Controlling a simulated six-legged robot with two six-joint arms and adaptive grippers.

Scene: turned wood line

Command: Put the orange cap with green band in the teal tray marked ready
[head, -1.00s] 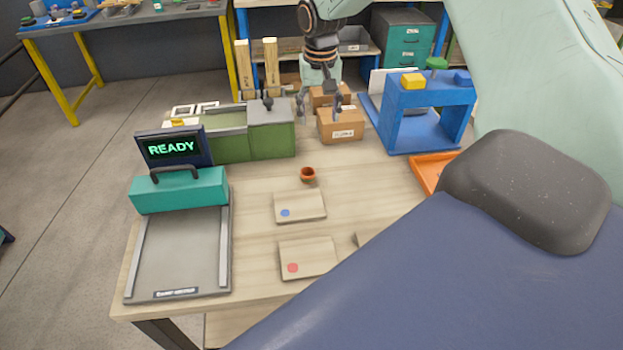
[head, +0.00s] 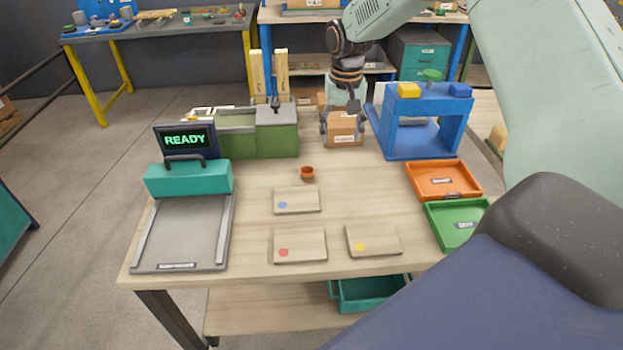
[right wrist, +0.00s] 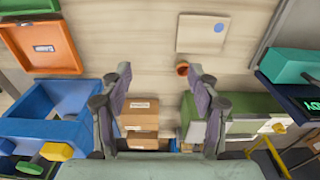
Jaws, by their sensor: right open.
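The small orange cap with its green band (head: 307,173) stands on the wooden bench in the head view, behind the board with the blue dot. It also shows in the right wrist view (right wrist: 182,69), close to one fingertip in the picture. My right gripper (head: 341,128) is open and empty, in front of a cardboard box and behind and right of the cap. Its two spread fingers show in the right wrist view (right wrist: 160,78). A teal tray (head: 372,292) is on the shelf below the bench, partly hidden by the bench top; I see no readable mark on it. My left gripper is not in view.
Boards with blue, red (head: 300,246) and yellow (head: 373,240) dots lie in front. An orange tray (head: 443,180) and a green tray (head: 440,236) are at right. A blue stand (head: 424,115) is behind them. A machine with a READY screen (head: 185,140) is at left.

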